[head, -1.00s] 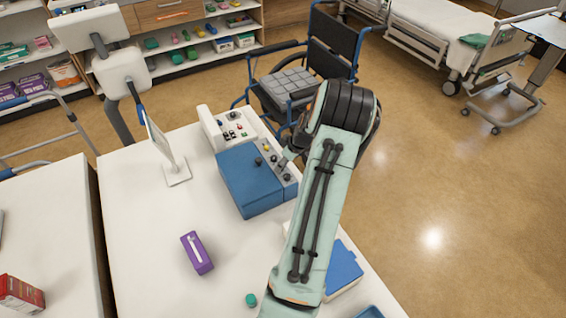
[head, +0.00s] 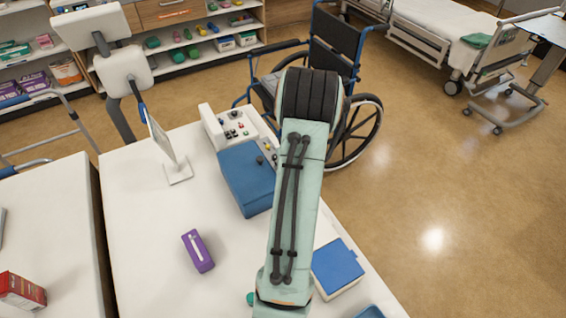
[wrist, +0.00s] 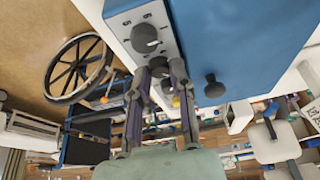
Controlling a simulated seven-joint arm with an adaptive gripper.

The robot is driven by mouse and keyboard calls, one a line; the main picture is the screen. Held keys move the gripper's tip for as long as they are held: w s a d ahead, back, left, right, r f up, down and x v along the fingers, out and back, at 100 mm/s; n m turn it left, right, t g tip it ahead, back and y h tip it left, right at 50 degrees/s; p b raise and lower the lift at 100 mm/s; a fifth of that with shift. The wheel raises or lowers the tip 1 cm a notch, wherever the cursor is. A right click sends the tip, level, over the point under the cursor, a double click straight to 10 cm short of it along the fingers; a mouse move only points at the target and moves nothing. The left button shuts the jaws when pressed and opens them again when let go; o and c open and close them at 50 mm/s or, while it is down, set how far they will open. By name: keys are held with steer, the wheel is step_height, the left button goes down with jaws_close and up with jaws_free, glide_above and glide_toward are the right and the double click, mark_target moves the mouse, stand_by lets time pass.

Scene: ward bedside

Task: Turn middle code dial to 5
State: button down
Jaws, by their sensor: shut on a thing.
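A blue box (head: 243,180) with a pale dial panel (head: 268,147) along its right side stands on the white table; my arm covers part of it. In the wrist view, the panel (wrist: 128,18) carries dark round dials with small markings. One dial (wrist: 145,38) stands clear above my fingers. The middle dial (wrist: 160,66) is between the fingertips of my gripper (wrist: 159,70), which is shut on it. The dial's setting is too small to read. A black knob (wrist: 213,87) is on the blue box, to the right of my fingers. My gripper is hidden in the head view.
A control unit with coloured buttons (head: 236,128) stands behind the box. A tablet stand (head: 178,170), a purple packet (head: 198,251) and a blue-topped box (head: 338,268) are on the table. A wheelchair (head: 350,135) stands just beyond the table edge.

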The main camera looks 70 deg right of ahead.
steer(key=c, duration=1)
jaws_free()
